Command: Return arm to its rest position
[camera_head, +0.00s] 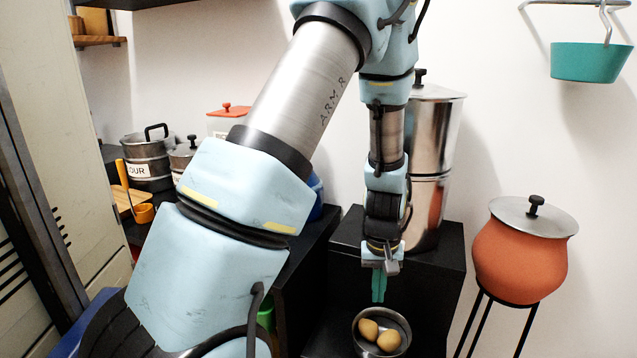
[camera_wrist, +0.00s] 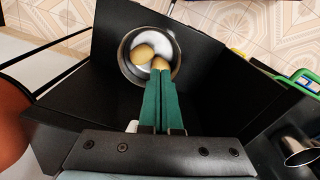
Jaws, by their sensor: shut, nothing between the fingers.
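My gripper (camera_head: 379,285) points down in front of the black shelf unit, with its green fingers together and nothing held. In the wrist view the shut green fingers (camera_wrist: 161,85) reach over the near part of a metal pot (camera_wrist: 129,72). The pot (camera_head: 358,345) stands below the fingertips in the head view, and a gap shows between them. Two round tan items (camera_head: 388,340) lie in the pot. My arm stretches from the lower left up and over, then down to the gripper.
A tall steel container (camera_head: 430,130) stands on the black unit (camera_head: 440,270) right behind my gripper. An orange lidded pot (camera_head: 520,255) sits on a thin black stand at right. A green pan (camera_head: 590,63) hangs at upper right. Dark lidded pots (camera_head: 148,160) stand on the left shelf.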

